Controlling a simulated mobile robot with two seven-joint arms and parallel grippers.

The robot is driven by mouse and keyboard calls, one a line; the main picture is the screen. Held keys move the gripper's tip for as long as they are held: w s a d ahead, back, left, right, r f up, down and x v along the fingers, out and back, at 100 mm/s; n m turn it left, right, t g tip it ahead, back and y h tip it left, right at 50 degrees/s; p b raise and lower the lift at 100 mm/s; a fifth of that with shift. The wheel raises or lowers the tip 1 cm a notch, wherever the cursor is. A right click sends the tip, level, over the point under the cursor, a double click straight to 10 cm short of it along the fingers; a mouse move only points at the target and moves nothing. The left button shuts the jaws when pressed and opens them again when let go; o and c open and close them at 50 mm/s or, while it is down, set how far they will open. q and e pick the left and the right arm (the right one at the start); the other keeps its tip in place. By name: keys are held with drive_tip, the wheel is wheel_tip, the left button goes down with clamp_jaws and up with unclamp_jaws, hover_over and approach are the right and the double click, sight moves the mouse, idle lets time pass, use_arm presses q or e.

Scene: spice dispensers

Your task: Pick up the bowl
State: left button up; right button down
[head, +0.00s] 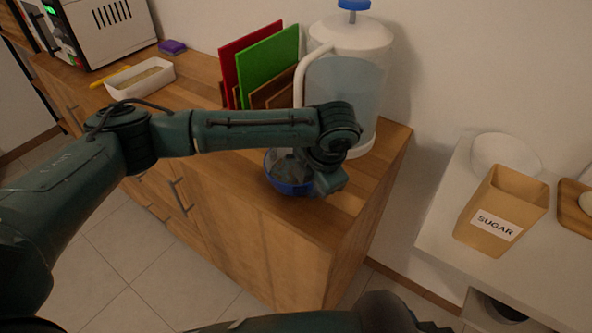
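A blue bowl (287,187) sits near the front edge of the wooden counter, in the middle of the head view. Its inside looks greyish and is partly covered by my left wrist. My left gripper (322,184) is at the bowl's right side, with the arm reaching in from the left. The wrist hides the fingers, so I cannot see whether they are open or touch the rim. Part of my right arm (385,313) shows at the bottom edge; its gripper does not show clearly.
Behind the bowl stand a large dispenser (375,85) with a blue knob and red and green boards (268,62). A white tray (142,80) and a toaster oven (105,30) are on the left. A sugar box (503,208) stands on the white table at right.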

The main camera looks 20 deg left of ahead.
use_arm(q)
drive_tip(key=shift+w+a+f, duration=0.1)
drive_tip(key=shift+a+f, duration=0.05)
drive_tip(key=shift+f, duration=0.5)
drive_tip(key=shift+c, duration=0.6)
clamp_jaws()
drive_tip(key=shift+r, duration=0.15)
